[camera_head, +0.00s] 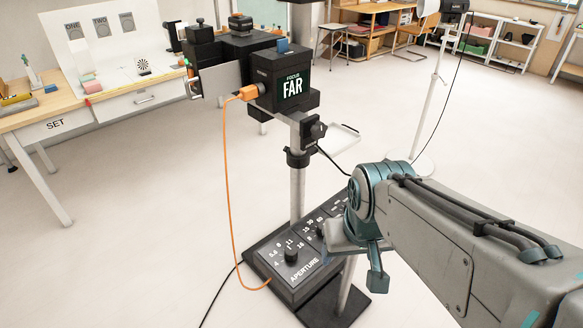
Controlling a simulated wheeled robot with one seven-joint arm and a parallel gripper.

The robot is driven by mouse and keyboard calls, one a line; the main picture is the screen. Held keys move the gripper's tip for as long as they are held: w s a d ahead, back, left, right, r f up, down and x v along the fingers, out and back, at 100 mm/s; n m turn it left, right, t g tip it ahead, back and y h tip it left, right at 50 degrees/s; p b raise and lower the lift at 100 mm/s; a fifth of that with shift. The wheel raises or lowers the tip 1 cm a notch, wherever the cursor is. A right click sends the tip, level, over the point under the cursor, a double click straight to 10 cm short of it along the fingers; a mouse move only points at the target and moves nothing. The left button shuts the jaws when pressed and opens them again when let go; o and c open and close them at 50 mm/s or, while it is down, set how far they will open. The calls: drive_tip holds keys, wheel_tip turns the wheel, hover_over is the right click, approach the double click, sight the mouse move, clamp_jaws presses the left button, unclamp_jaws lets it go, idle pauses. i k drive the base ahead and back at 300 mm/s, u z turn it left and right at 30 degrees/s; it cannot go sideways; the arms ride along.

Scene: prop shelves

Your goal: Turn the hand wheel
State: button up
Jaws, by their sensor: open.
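My arm reaches in from the right, and my gripper (366,262) hangs low at its end, beside the right part of the control box (291,262). It is open, with one teal finger clearly in view; it holds nothing that I can see. A black camera (290,92) marked FOCUS FAR stands on a grey column (297,195). A dark knob-like clamp (313,131) sits on the column below the camera, up and left of my gripper. I cannot tell for sure which part is the hand wheel.
An orange cable (228,190) runs from the camera to the control box marked APERTURE. A SET table (60,124) with small props stands at the left. A light stand (433,100) stands behind my arm. The floor at left is clear.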

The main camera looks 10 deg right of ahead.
sight(318, 130)
drive_tip(key=z, duration=0.3)
drive_tip(key=k, duration=0.35)
drive_tip(key=z, duration=0.95)
drive_tip(key=k, duration=1)
drive_tip(key=z, duration=0.85)
drive_tip(key=i, duration=0.85)
drive_tip(key=u, duration=0.65)
drive_tip(key=i, duration=0.8)
drive_tip(key=u, duration=1.1)
drive_tip(key=i, duration=0.25)
drive_tip(key=u, duration=0.4)
